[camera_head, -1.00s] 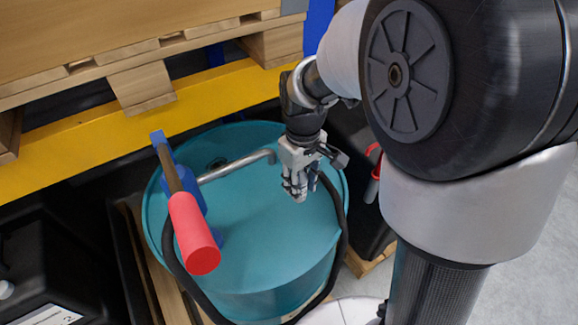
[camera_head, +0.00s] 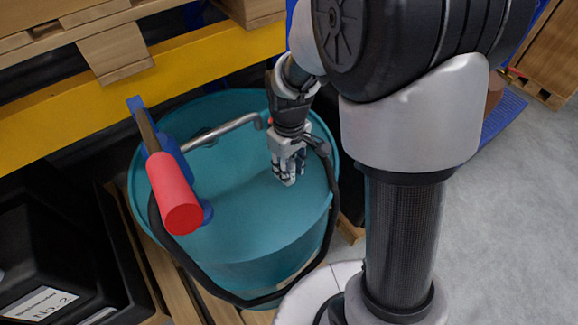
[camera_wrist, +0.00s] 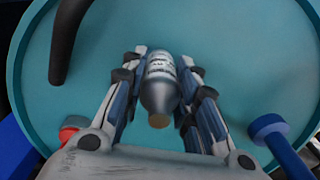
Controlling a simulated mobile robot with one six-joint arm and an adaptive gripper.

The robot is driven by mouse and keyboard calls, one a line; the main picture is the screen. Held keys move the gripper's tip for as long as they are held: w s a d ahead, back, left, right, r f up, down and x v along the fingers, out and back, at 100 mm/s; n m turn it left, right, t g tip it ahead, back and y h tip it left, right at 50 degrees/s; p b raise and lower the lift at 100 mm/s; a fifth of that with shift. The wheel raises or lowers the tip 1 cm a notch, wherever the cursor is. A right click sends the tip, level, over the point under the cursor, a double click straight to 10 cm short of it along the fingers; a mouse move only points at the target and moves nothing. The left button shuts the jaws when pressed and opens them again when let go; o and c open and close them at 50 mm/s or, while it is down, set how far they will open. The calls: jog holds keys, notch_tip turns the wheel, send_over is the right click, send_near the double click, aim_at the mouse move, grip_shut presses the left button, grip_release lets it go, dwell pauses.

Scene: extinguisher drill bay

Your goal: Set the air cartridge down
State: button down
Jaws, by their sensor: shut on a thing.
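The air cartridge (camera_wrist: 161,88) is a small silver-grey bottle with dark print and a tan end. In the wrist view it lies between the two fingers of my gripper (camera_wrist: 163,66), which are shut on it from both sides. In the head view my gripper (camera_head: 287,178) points down over the right half of the teal drum's top (camera_head: 245,205). The cartridge cannot be made out in the head view. I cannot tell whether it touches the drum top.
A black hose (camera_head: 331,215) loops around the drum. A yellow rack beam (camera_head: 90,100) and wooden pallets are behind. The drum top's middle is clear.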

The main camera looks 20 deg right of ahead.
jog(key=c, duration=1.3)
grip_release()
